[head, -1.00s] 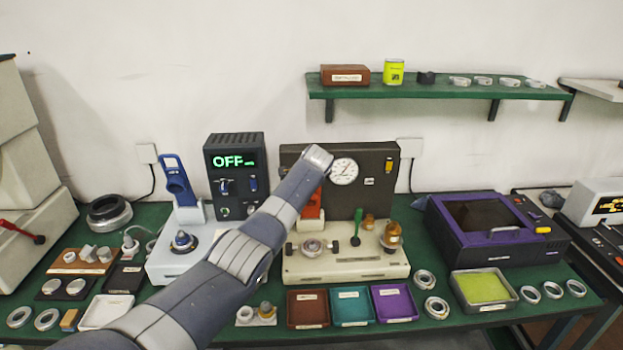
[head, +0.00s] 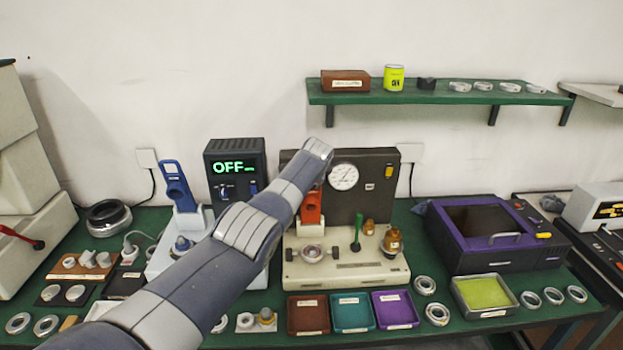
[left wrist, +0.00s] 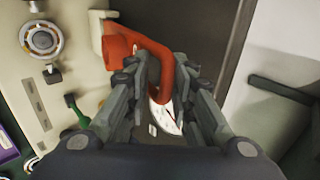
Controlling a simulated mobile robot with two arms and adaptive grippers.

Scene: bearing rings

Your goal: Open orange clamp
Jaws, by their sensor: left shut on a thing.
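The orange clamp (head: 311,207) stands on the beige gauge machine (head: 345,270), left of the round dial. In the head view it looks raised, and its upper part is hidden behind my left arm. In the left wrist view the clamp (left wrist: 118,48) runs as a curved orange handle in between my fingers. My left gripper (left wrist: 163,78) is shut on this handle. In the head view the fingers are hidden behind my left wrist. My right gripper is not in view.
A bearing ring (head: 312,252) and a green lever (head: 356,240) sit on the machine near the clamp. A blue-clamp machine (head: 176,188) stands to the left. Brown, teal and purple trays (head: 397,311) lie in front.

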